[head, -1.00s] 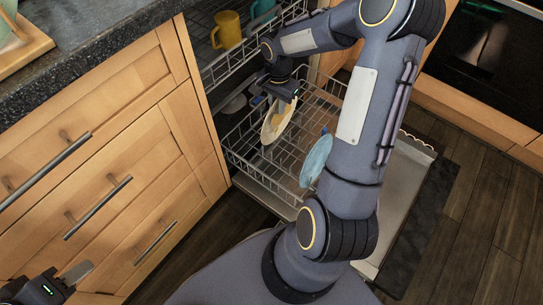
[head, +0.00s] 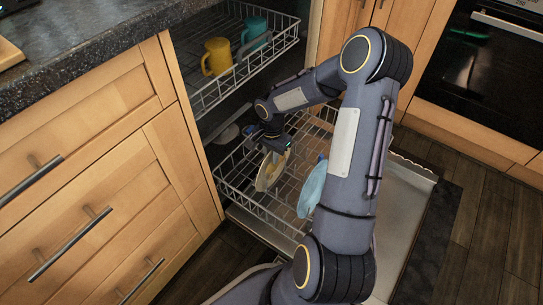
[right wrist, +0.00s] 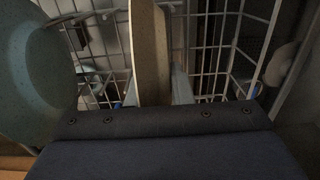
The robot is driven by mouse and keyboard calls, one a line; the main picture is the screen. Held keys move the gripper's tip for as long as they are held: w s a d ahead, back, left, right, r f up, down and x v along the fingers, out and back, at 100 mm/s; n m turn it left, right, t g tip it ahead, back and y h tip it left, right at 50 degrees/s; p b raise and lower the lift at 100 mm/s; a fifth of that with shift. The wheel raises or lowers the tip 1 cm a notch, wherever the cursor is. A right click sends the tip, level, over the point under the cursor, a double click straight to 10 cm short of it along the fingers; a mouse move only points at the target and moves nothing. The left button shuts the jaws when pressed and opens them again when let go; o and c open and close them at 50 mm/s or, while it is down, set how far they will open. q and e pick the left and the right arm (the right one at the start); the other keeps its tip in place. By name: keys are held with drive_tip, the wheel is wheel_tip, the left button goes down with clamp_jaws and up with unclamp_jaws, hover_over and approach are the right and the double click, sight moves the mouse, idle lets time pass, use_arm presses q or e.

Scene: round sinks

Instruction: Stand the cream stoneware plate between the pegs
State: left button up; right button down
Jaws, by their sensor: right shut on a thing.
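The cream stoneware plate (head: 266,174) is held on edge, roughly upright, in the left part of the lower dishwasher rack (head: 254,205). My right gripper (head: 274,147) is shut on its upper edge from above. In the right wrist view the cream plate (right wrist: 149,55) shows edge-on, with the rack wires (right wrist: 215,50) around it. I cannot tell whether its lower edge touches the rack or which pegs flank it. My left gripper is out of view.
A blue plate (head: 311,190) stands in the same rack to the right, partly behind my arm; the right wrist view shows it close on the left (right wrist: 35,75). The upper rack (head: 245,68) holds a yellow mug (head: 217,56) and a teal mug (head: 255,34).

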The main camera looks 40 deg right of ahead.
drive_tip(key=shift+f, duration=0.15)
drive_tip(key=c, duration=1.3)
unclamp_jaws()
